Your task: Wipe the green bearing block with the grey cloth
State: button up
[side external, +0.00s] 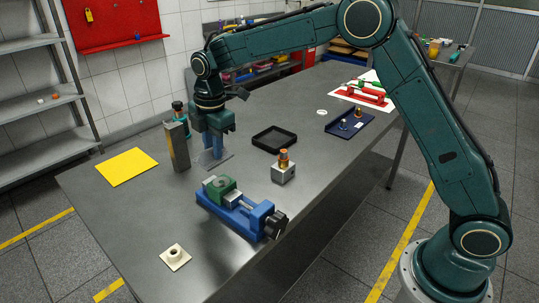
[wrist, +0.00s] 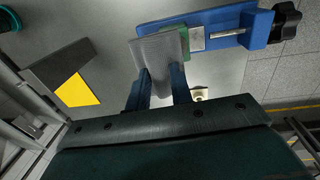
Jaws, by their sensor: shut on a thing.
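My gripper (side external: 214,153) is shut on the grey cloth (wrist: 160,50), which hangs between its blue fingers in the wrist view (wrist: 162,88). In the side view the cloth (side external: 216,164) is a thin grey patch at the fingertips, hard to make out against the table. The green bearing block (side external: 222,187) sits in the jaws of a blue vise (side external: 236,214). My gripper is behind the block in the side view, apart from it. In the wrist view the cloth hides most of the block, and only slivers of green show beside it.
A tall grey block (side external: 177,146) and a teal bottle (side external: 180,115) stand left of my gripper. A yellow sheet (side external: 127,167) lies at left. A black tray (side external: 274,139) and a metal block with a copper-coloured top (side external: 283,172) are to the right. A pale flanged part (side external: 173,257) lies in front.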

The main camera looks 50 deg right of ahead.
jog(key=shift+r, duration=0.95)
jog(key=shift+w, duration=0.1)
